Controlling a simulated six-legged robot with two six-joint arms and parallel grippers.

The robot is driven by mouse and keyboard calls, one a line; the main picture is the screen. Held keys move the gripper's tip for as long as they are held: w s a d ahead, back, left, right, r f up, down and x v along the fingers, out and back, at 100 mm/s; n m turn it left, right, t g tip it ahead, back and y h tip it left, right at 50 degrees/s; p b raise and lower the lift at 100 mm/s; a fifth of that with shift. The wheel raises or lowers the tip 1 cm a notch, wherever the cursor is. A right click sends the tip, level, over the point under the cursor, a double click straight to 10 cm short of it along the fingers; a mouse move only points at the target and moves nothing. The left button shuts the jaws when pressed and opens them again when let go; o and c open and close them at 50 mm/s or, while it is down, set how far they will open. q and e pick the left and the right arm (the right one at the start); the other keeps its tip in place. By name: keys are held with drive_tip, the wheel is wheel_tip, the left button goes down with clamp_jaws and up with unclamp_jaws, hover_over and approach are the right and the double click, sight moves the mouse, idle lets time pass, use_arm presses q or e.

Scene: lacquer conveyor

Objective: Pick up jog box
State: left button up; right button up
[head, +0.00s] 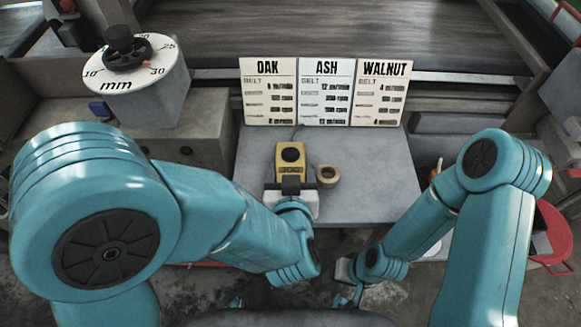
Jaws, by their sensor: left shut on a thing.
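My right gripper (349,292) hangs low in front of the table's near edge, away from the box. Its fingers are too small and dark to read.
A tan tape roll (327,175) lies just right of the box. The grey table (375,165) is clear to the right. OAK, ASH and WALNUT cards (325,92) stand along its back. A dial marked mm (130,65) is at upper left, a red stool (553,235) at right.

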sight(291, 171)
use_arm(q)
wheel_tip(291, 171, up, 20)
drive_tip(key=p, duration=0.7)
drive_tip(key=shift+w+f, duration=0.1)
drive_tip(key=shift+f+b, duration=4.9)
drive_tip(key=shift+f, duration=2.25)
drive_tip(key=shift+s+a+f+b, duration=0.1)
drive_tip(key=shift+s+f+b, duration=0.15)
drive_tip(key=shift+f+b, duration=0.85)
drive_tip(key=shift+s+f+b, duration=0.25)
drive_tip(key=shift+f+b, duration=0.65)
drive_tip(key=shift+f, duration=0.4)
drive_tip(key=shift+w, duration=0.1)
drive_tip(key=shift+w+f, duration=0.3)
drive_tip(key=shift+w, duration=0.05)
